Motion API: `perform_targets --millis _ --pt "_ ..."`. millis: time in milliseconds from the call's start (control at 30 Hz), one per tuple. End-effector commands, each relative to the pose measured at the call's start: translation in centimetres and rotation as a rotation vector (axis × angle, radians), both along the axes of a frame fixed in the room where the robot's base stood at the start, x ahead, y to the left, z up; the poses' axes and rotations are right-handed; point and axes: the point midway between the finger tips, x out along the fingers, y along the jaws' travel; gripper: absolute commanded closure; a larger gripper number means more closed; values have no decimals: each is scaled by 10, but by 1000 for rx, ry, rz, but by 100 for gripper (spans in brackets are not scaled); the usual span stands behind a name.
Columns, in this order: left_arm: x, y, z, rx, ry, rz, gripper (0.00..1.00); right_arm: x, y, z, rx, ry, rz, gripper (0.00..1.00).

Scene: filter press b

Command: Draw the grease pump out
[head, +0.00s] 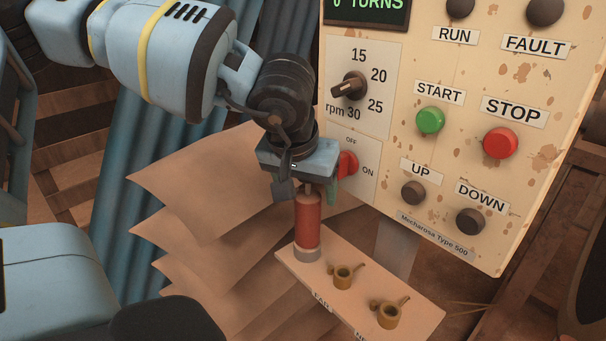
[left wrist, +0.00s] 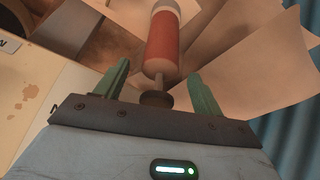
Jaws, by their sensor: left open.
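The grease pump (head: 307,222) is a red cylinder with a grey collar at its foot, standing on a small plate below the control panel. The left wrist view shows its red body (left wrist: 164,45), a thin rod and a dark round knob (left wrist: 157,98). My left gripper (head: 308,187) is over the top of the pump, pointing down. Its green fingers (left wrist: 160,88) are open, one on each side of the rod and knob, with gaps visible. In the head view the gripper hides the knob. My right gripper is not in view.
The cream control panel (head: 460,65) stands close right of my gripper, with a red OFF/ON switch (head: 347,163) almost beside the fingers. Two brass fittings (head: 343,276) (head: 389,315) sit on the labelled plate (head: 420,293). Brown sheets (head: 205,190) hang left of the pump.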

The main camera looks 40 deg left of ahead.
Motion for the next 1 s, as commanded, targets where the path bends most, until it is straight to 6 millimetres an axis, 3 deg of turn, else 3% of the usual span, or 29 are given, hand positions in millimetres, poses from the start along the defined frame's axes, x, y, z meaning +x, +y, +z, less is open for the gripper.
perform_targets --millis 433,900,1000 --pt "4 2 -9 0 0 1 32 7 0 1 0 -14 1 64" --pt "4 1 -8 0 -2 1 92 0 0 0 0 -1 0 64" --pt "4 1 -8 0 -2 1 92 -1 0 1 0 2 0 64"
